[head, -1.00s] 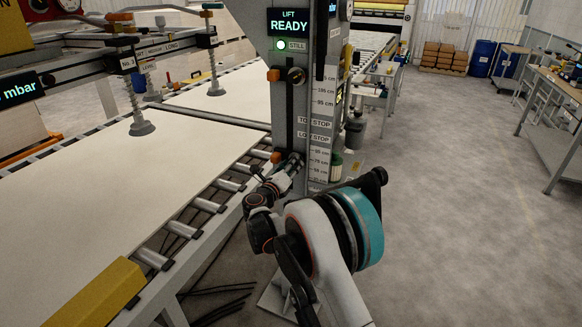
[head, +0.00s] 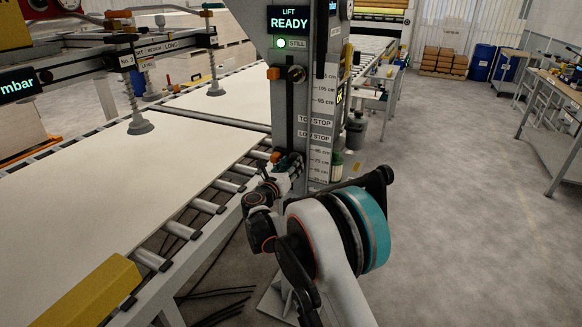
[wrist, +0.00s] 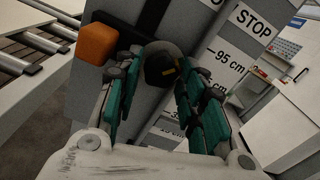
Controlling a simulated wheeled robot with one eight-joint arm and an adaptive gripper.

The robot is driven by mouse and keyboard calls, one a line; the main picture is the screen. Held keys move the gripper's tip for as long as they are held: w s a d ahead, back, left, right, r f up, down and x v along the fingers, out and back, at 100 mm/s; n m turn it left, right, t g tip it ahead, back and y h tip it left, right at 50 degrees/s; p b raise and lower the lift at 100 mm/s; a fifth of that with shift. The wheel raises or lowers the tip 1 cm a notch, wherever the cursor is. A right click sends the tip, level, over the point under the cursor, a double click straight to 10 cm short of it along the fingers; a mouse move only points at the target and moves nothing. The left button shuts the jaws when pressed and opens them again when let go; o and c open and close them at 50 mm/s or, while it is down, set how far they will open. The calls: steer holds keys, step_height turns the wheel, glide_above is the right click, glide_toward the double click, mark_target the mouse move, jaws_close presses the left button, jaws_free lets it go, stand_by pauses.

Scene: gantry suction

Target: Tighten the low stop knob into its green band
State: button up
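The low stop knob (wrist: 160,68) is dark and round with a small yellow mark, on the column face beside an orange block (wrist: 98,45). My gripper (wrist: 160,72) reaches it straight on, one green-padded finger on each side. The fingers appear closed against its sides. In the head view my gripper (head: 290,162) is at the column below the LOW STOP label (head: 316,136) and hides the knob there. No green band is visible around the knob. The upper stop knob (head: 296,75) stands higher on the same slot, with its own orange block (head: 273,74).
The column's scale (head: 321,100) runs just right of the slot. A roller conveyor (head: 200,205) with large pale boards (head: 90,190) lies to the left. A yellow block (head: 95,292) is at its near corner. Open floor (head: 450,200) lies to the right.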

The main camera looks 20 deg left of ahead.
steer(key=shift+o, duration=0.6)
steer(key=shift+s, duration=0.1)
steer(key=s+a, duration=0.1)
steer(key=s, duration=1)
steer(key=shift+s, duration=0.4)
